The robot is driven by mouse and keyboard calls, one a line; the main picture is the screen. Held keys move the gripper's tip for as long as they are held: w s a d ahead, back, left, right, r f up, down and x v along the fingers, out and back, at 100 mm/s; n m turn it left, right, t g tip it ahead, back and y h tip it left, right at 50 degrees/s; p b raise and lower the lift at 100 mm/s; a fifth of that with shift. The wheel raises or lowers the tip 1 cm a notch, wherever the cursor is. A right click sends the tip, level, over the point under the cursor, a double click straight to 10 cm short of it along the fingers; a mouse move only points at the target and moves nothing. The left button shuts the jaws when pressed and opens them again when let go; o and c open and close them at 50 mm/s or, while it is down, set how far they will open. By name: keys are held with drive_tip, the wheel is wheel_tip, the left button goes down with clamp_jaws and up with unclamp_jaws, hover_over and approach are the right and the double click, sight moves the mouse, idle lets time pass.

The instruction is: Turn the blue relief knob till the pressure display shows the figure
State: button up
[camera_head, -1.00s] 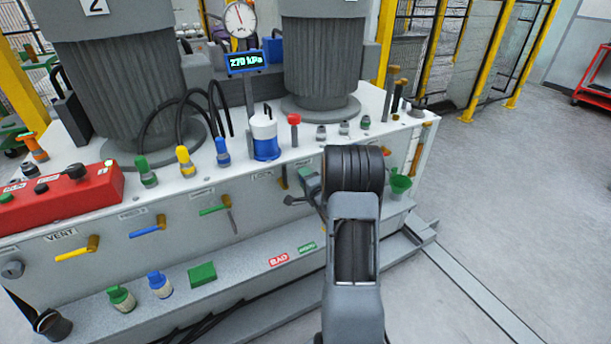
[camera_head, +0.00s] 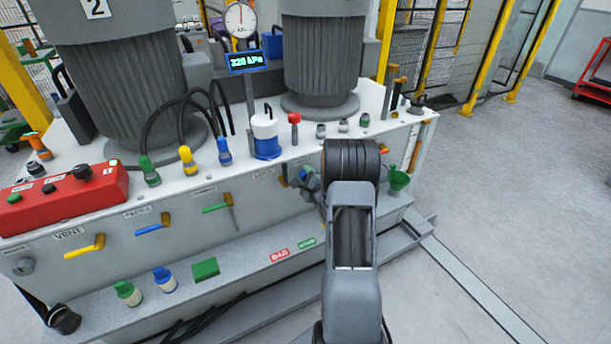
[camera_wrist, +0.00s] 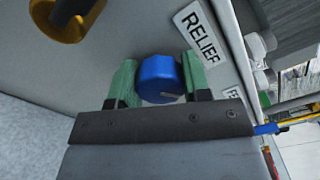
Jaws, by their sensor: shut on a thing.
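The blue relief knob (camera_wrist: 161,78) sits on the grey panel, beside the RELIEF label (camera_wrist: 200,36) in the wrist view. My gripper (camera_wrist: 160,82) has its green fingers on both sides of the knob and is shut on it. In the head view my arm hides most of the knob area; part of my gripper (camera_head: 305,178) shows at the panel front. The pressure display (camera_head: 246,62) is blue and reads about 325 kPa, slightly blurred. A round dial gauge (camera_head: 240,20) stands above it, its needle near upright.
Yellow (camera_head: 85,246), blue (camera_head: 153,225) and green (camera_head: 217,207) levers stick out of the panel front. A red control box (camera_head: 65,195) sits at the left. The floor at the right is clear.

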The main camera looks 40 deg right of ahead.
idle(0.4)
drive_tip(key=o, duration=0.9)
drive_tip(key=shift+o, duration=0.2)
drive_tip(key=shift+s, duration=0.1)
drive_tip(key=s+a+p, duration=0.1)
drive_tip(key=s+a, duration=0.1)
drive_tip(key=s, duration=1.1)
drive_tip(key=shift+s, duration=0.25)
drive_tip(key=shift+d, duration=0.1)
